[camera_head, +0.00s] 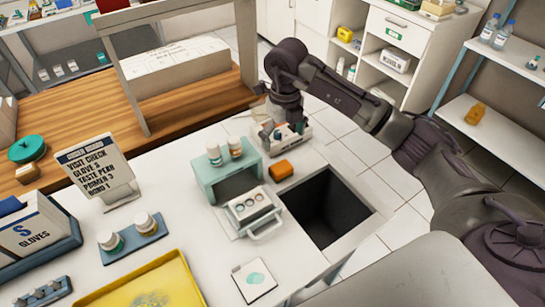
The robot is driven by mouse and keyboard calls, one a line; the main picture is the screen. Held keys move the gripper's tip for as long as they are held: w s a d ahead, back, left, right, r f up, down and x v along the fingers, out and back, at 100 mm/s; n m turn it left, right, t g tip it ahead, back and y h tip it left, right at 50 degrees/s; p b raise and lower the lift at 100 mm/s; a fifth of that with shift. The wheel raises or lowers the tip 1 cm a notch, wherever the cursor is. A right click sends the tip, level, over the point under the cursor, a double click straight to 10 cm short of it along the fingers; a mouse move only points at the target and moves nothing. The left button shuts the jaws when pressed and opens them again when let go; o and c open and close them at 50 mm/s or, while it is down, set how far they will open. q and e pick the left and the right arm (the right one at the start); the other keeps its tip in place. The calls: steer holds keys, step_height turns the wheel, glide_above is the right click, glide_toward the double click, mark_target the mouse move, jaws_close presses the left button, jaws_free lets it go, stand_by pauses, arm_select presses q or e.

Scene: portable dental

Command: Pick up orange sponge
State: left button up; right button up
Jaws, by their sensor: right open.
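The orange sponge (280,170) is a small block lying on the white counter (300,158), just behind the square dark opening. My right gripper (280,128) points down over a small white tray (296,136) holding small items, a little behind the sponge. It is open, and the sponge is in front of it, apart from it. The gripper's fingers are small and partly mixed with the tray items. My left gripper is not in this view.
A square dark opening (328,205) lies in front of the sponge. A teal stand (209,178) with two bottles and a grey-white device (254,213) stand to the left. A yellow tray (150,285) and a sign (97,168) are farther left. A wooden frame (247,45) rises behind.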

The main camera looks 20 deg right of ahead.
mark_target(283, 168)
step_height(283, 168, down, 8)
steer(key=shift+w+f+p, duration=0.15)
steer(key=shift+f+p, duration=0.1)
steer(key=shift+p, duration=0.4)
steer(key=shift+f, duration=0.35)
steer(key=f, duration=0.1)
steer(key=f+p, duration=0.1)
steer(key=f, duration=0.1)
steer(key=shift+s+d+f+p, duration=0.1)
steer(key=shift+s+f+p, duration=0.1)
steer(key=shift+f+p, duration=0.1)
steer(key=shift+w+f, duration=0.1)
steer(key=shift+f, duration=0.3)
steer(key=c, duration=1.2)
steer(key=shift+r, duration=0.1)
